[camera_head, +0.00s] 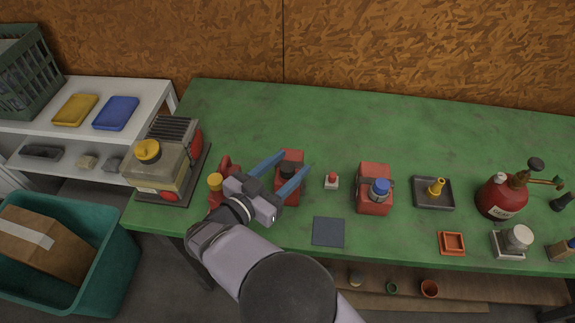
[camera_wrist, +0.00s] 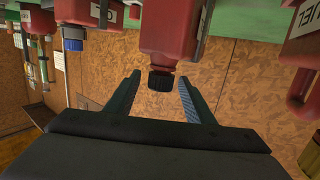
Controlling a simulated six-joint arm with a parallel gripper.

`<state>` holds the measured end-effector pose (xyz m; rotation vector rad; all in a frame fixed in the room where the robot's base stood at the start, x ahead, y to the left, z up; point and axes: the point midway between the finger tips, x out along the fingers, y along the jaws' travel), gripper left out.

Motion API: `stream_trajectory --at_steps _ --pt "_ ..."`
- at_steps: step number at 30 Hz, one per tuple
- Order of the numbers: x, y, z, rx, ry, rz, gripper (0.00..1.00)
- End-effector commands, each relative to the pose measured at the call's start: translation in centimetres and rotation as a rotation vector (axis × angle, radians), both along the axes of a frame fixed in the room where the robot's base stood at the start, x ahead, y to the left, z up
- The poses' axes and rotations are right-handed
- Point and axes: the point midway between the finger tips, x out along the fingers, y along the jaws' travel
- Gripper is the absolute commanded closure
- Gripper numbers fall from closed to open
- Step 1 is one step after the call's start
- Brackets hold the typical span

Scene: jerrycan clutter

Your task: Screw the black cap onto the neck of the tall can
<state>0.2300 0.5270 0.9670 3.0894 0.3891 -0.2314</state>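A red can (camera_head: 291,157) stands on the green table in front of my gripper, with a black cap (camera_head: 287,167) at its neck. In the wrist view, which looks upside down, the red can (camera_wrist: 168,25) has the black cap (camera_wrist: 160,81) on its neck end. I cannot tell how tightly it sits. My gripper (camera_head: 295,160) is open, its two blue-grey fingers on either side of the cap. In the wrist view, gaps show between the cap and both fingers (camera_wrist: 160,78).
A red can with a blue cap (camera_head: 380,187) stands to the right, beyond a small red button (camera_head: 332,179). A yellow-capped red can (camera_head: 215,183) and a generator (camera_head: 165,165) are at left. A dark mat (camera_head: 328,232) lies in front. The table's back is clear.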

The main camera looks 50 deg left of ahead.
Motion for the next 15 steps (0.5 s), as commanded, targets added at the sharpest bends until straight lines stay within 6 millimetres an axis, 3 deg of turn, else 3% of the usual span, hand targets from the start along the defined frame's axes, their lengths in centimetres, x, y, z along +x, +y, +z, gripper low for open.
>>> stream_trajectory --at_steps 8,15 --pt "-0.2 0.0 0.0 0.001 0.000 0.001 0.51" --pt "-2.5 -0.6 0.2 0.002 0.001 0.004 0.51"
